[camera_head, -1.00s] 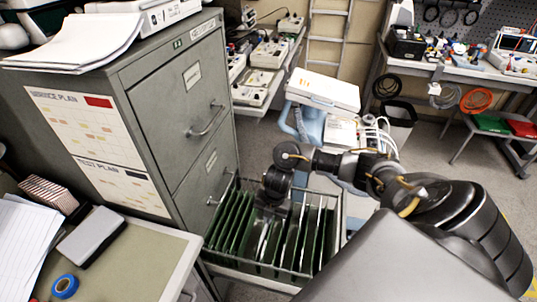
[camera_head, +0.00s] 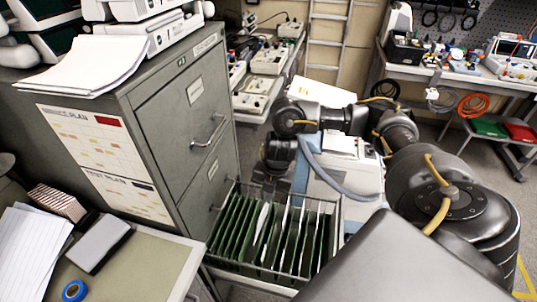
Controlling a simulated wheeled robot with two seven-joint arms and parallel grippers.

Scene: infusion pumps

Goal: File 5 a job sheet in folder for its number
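An open drawer (camera_head: 338,236) of the grey filing cabinet holds a row of green hanging folders (camera_head: 232,228). White sheet edges (camera_head: 262,216) stand up among the folders. My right gripper (camera_head: 270,188) points down just above the back part of the drawer, over the folders. No sheet shows clearly between its fingers, but they are small and dark, so I cannot tell how wide they are apart. A stack of white papers (camera_head: 88,62) lies on top of the cabinet, and lined white sheets (camera_head: 28,250) lie on the desk at the left. My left gripper is not in view.
The grey cabinet (camera_head: 160,120) rises left of the drawer. The desk (camera_head: 150,268) at lower left holds a grey-black block (camera_head: 98,243) and blue tape (camera_head: 74,291). A white-and-blue cart (camera_head: 340,175) stands behind my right arm. Workbenches are at the back.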

